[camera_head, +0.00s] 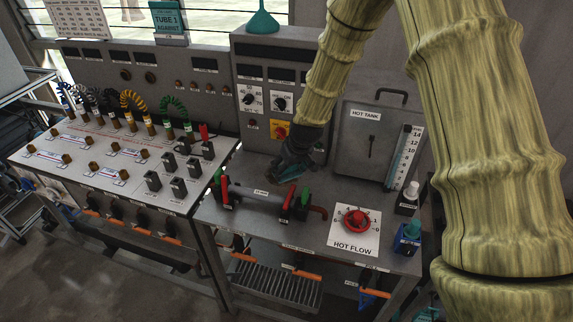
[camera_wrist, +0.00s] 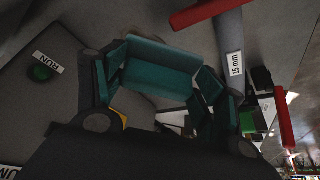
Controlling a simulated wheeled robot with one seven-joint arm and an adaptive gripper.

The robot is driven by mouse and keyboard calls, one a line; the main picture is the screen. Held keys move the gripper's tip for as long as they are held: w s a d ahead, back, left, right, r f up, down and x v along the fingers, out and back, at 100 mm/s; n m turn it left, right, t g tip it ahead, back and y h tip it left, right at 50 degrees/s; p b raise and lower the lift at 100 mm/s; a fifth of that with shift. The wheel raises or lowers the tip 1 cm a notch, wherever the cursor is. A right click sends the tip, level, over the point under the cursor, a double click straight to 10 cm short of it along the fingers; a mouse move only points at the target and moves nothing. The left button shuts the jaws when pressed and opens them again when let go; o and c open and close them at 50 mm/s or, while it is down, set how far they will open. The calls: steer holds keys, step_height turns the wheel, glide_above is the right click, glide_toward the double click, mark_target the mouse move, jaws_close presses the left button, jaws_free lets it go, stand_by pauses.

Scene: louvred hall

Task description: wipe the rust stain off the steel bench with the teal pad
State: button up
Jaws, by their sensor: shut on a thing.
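My gripper (camera_head: 288,170) is low over the steel bench (camera_head: 398,262), behind the grey pipe in the head view. In the wrist view its fingers (camera_wrist: 160,85) are closed on both ends of the teal pad (camera_wrist: 162,66), which lies across between them. Only a little teal shows at the gripper in the head view, and I cannot tell whether the pad touches the bench top. I cannot make out the rust stain clearly in either view; the gripper and pipe hide part of the bench top.
The grey pipe (camera_head: 258,198) with red and green handles lies just in front of my gripper. The hot tank (camera_head: 372,140) stands behind right. A red knob (camera_head: 355,219) is on the hot flow plate to the right. A switch panel (camera_head: 130,165) is at left.

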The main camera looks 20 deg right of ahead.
mark_target(289, 175)
steer(key=shift+s+f, duration=0.15)
steer(key=shift+f, duration=0.2)
steer(key=b+x, duration=0.2)
steer(key=x, duration=0.2)
steer(key=shift+f, duration=0.1)
steer(key=shift+d+f, duration=0.1)
steer(key=shift+f, duration=0.2)
steer(key=shift+s+f+b, duration=0.1)
steer(key=shift+s+b, duration=0.25)
steer(key=shift+b, duration=0.1)
steer(key=shift+w+f, duration=0.25)
steer(key=shift+w, duration=0.05)
steer(key=shift+s+r, duration=0.2)
steer(key=shift+w+f, duration=0.15)
steer(key=shift+f, duration=0.05)
steer(key=shift+f+b, duration=0.35)
steer(key=shift+f, duration=0.3)
